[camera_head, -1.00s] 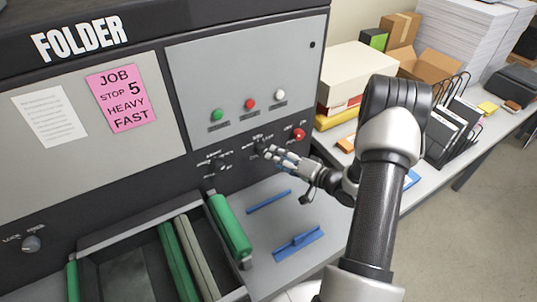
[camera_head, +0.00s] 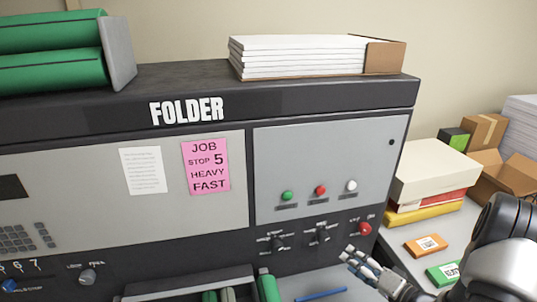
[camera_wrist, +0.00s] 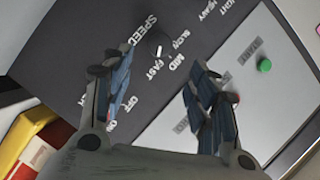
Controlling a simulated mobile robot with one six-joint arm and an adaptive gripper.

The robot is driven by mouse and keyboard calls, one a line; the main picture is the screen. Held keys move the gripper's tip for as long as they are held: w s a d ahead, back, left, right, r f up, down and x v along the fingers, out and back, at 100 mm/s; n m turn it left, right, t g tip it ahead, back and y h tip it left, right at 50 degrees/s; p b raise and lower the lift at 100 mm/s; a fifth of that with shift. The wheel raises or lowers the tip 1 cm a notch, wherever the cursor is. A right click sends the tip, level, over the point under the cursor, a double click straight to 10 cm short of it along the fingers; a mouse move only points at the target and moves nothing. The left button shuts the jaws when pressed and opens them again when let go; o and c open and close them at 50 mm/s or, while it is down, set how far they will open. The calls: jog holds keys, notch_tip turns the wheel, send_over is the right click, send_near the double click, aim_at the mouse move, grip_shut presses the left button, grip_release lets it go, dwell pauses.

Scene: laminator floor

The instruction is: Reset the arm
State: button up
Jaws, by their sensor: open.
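My arm enters at the lower right of the head view. My gripper (camera_head: 362,262) is in front of the folder's lower control strip, below the red knob (camera_head: 364,228). It is open and empty, and in the wrist view its two fingers (camera_wrist: 163,95) stand apart. Between and beyond the fingers, the wrist view shows the dark panel with the SPEED dial marked SLOW, MID and FAST (camera_wrist: 158,48). The fingers look clear of the dials, though the distance is hard to judge.
The folder machine (camera_head: 320,105) fills the middle, with a pink job note (camera_head: 206,168) and a paper stack (camera_head: 300,55) on top. A side table at right holds boxes (camera_head: 430,170), an orange pack (camera_head: 426,246) and a green pack (camera_head: 443,273). Green rollers (camera_head: 268,287) lie below.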

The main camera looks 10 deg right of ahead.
jog(key=w+d+r+n+g+h+b, duration=0.1)
jog(key=w+r+n+g+h+b, duration=0.25)
jog(key=w+r+h, duration=0.25)
jog(key=s+a+r+g+h+b, duration=0.1)
jog(key=s+a+r+h, duration=0.25)
jog(key=r, duration=0.25)
jog(key=s+a+n+g+y+b, duration=0.1)
jog(key=s+a+n+g+b, duration=0.1)
jog(key=s+a, duration=0.7)
jog(key=s+a+n+g+y+b, duration=0.2)
jog(key=s+a, duration=0.7)
jog(key=s, duration=0.7)
jog(key=shift+s+a+n+g, duration=0.3)
jog(key=shift+a+n+g, duration=0.1)
jog(key=shift+g, duration=0.25)
jog(key=shift+y, duration=0.25)
